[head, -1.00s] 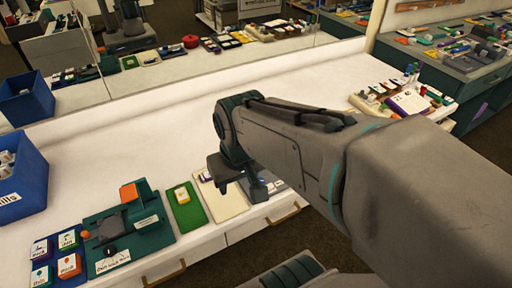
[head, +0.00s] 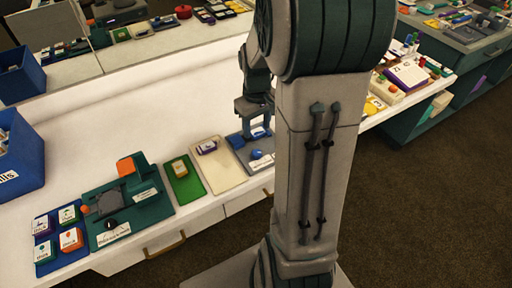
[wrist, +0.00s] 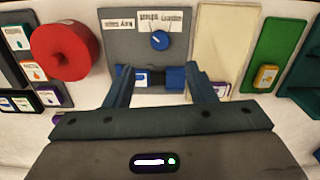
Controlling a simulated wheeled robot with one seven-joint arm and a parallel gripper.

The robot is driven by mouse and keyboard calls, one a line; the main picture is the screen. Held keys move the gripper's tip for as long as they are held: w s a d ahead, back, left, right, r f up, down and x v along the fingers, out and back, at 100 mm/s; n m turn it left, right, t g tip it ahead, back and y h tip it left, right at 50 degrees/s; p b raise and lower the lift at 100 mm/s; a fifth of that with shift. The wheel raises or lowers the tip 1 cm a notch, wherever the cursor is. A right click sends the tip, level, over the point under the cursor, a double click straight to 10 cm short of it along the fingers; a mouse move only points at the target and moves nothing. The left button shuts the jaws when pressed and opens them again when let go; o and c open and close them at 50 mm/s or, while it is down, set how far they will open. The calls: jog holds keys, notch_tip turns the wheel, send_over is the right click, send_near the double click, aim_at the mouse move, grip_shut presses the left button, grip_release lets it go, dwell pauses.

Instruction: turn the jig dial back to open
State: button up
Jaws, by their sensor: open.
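The jig is a grey board (wrist: 120,48) with a round blue dial (wrist: 160,40) that carries a white pointer line. White labels (wrist: 150,20) sit beyond the dial in the wrist view. A blue clamp-like block (wrist: 176,77) with a small white-and-blue piece is beside the dial, between my fingers in the picture. In the head view the jig board (head: 240,143) lies near the counter's front edge, with its dial (head: 256,154) at the front. My gripper (wrist: 158,68) is open and above the board; I cannot tell whether it touches the block. It also shows in the head view (head: 254,118).
A cream board (head: 222,172), a green tray (head: 184,186) and a teal machine (head: 150,205) lie left of the jig in the head view. The counter (head: 130,110) behind is clear.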

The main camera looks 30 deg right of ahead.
aim_at(257, 152)
notch_tip(257, 152, down, 11)
dwell(0.3)
jog(key=c, duration=1)
